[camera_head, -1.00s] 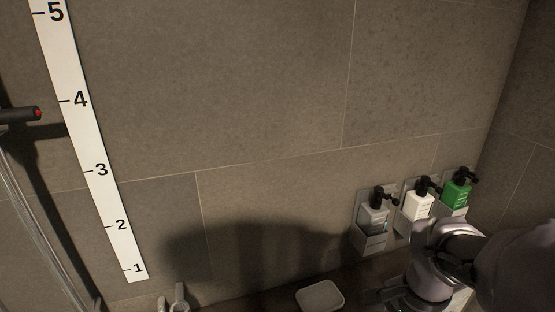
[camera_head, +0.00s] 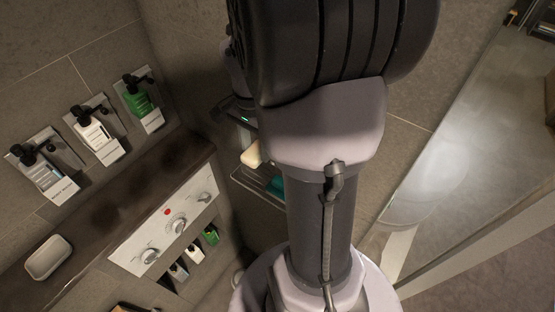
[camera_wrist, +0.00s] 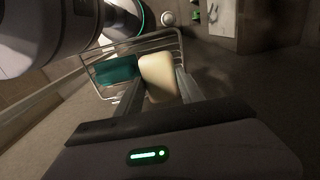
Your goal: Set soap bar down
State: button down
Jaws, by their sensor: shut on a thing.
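The cream soap bar (camera_wrist: 158,78) is between the two fingers of my gripper (camera_wrist: 160,92) in the wrist view. It also shows as a pale block (camera_head: 251,155) left of my arm in the head view. A wire rack (camera_wrist: 170,36) lies behind and below the soap in the wrist view, and its edge (camera_head: 258,187) shows in the head view. Whether the soap touches the rack, I cannot tell. My arm hides much of the rack in the head view.
A teal thing (camera_wrist: 117,70) is in the rack. A white dish (camera_head: 48,257) sits on the dark ledge (camera_head: 130,195) at left. Three wall dispensers (camera_head: 95,130) stand above it, and a control panel with knobs (camera_head: 178,224) is below. A glass panel (camera_head: 450,130) stands at right.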

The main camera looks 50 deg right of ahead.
aim_at(257, 178)
jog(key=f, duration=0.3)
jog(key=f+b, duration=0.1)
jog(key=f, duration=0.4)
jog(key=shift+w+a+f, duration=0.15)
jog(key=shift+a+f, duration=0.2)
jog(key=shift+a, duration=0.05)
jog(key=shift+f+b, duration=0.2)
jog(key=shift+b, duration=0.2)
jog(key=c, duration=1)
grip_release()
jog(key=shift+r, duration=0.1)
